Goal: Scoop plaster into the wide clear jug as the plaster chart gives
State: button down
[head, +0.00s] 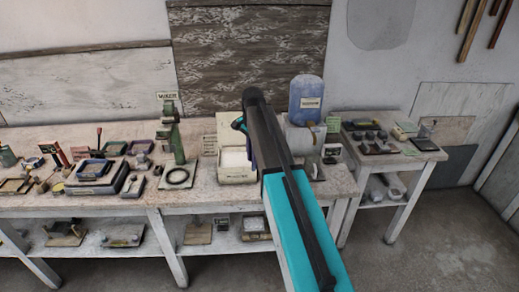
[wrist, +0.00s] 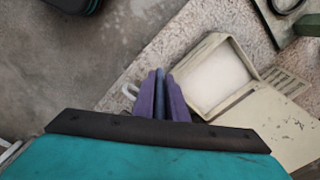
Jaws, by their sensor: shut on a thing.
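My gripper's purple fingers (wrist: 160,98) are shut on a narrow blue-grey bar (wrist: 160,80) in the wrist view. Whether this is a scoop's handle cannot be told, as its far end does not show. In the head view my arm hides most of the gripper. An open bin of white powder (head: 235,160) stands on the bench just left of my gripper. The bin also shows in the wrist view (wrist: 238,100), right of the fingers. I cannot make out the wide clear jug.
A blue water container (head: 307,98) stands behind my arm. A green stand (head: 174,138) and a black ring (head: 177,177) are left of the bin. A side table (head: 425,148) holds small items at right.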

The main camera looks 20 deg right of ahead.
jog(key=s+a+f+n+b, duration=0.6)
jog(key=s+a+n, duration=0.2)
jog(key=s, duration=0.4)
jog(key=shift+a+f+b, duration=0.25)
jog(key=shift+f+b, duration=0.1)
jog(key=shift+w, duration=0.1)
